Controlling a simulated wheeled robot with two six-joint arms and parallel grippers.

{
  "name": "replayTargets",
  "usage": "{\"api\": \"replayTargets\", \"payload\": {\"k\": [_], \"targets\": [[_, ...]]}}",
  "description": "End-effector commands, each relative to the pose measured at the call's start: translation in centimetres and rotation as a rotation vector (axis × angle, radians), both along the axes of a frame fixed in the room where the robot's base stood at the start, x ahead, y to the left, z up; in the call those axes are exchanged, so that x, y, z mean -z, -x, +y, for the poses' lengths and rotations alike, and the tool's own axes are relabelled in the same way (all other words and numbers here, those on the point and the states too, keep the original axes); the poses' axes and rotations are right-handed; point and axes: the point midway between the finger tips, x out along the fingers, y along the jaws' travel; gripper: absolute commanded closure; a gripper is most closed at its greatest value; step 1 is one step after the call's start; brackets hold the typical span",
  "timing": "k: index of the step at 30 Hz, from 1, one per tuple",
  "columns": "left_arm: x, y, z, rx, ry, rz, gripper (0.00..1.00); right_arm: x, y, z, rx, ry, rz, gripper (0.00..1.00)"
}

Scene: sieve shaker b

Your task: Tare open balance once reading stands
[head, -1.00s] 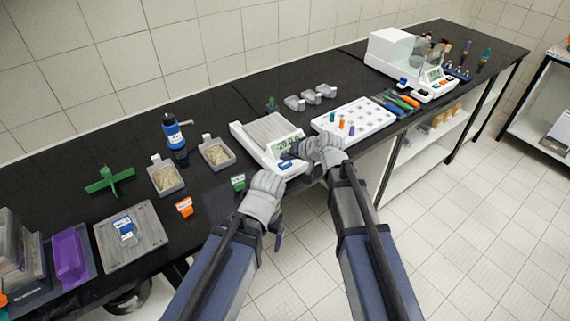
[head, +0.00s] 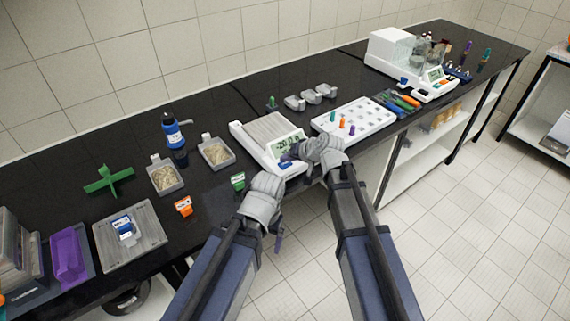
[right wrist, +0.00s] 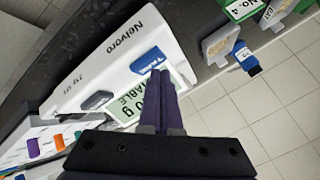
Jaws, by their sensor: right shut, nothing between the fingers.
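The open white balance (head: 250,150) stands on the black bench, its grey pan (head: 268,130) bare. Its lit green display (head: 289,143) shows digits, too small to read surely in the head view. In the right wrist view the display (right wrist: 126,112) is partly covered; "0 g" and "ABLE" show. My right gripper (right wrist: 160,74) is shut and empty, its tips at the edge of the blue tare button (right wrist: 148,61); I cannot tell whether they press it. A grey button (right wrist: 97,101) lies beside the display. My left gripper (head: 279,242) hangs off the bench's front edge, its jaws mostly hidden.
Two sand-filled trays (head: 165,177) and a blue bottle (head: 173,132) stand left of the balance. A white rack (head: 365,117) with coloured pegs is close on its right. A green tag (head: 238,181) sits near the front edge. An enclosed balance (head: 393,50) stands farther right.

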Motion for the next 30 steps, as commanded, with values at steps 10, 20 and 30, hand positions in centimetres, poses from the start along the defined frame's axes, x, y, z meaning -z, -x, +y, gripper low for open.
{"api": "replayTargets", "payload": {"k": [10, 20, 30], "targets": [[0.23, 0.0, 0.0, 0.0, 0.0, 0.0, 0.09, 0.23, 0.0, 0.0, 0.0, 0.0, 0.0, 1.0], [0.61, 0.0, 0.0, 0.0, 0.0, 0.0, 0.09, 0.61, 0.0, 0.0, 0.0, 0.0, 0.0, 1.0], [0.96, 0.01, 0.0, 0.0, 0.0, 0.0, 0.09, 0.96, 0.0, 0.0, 0.0, 0.0, 0.0, 1.0]]}}
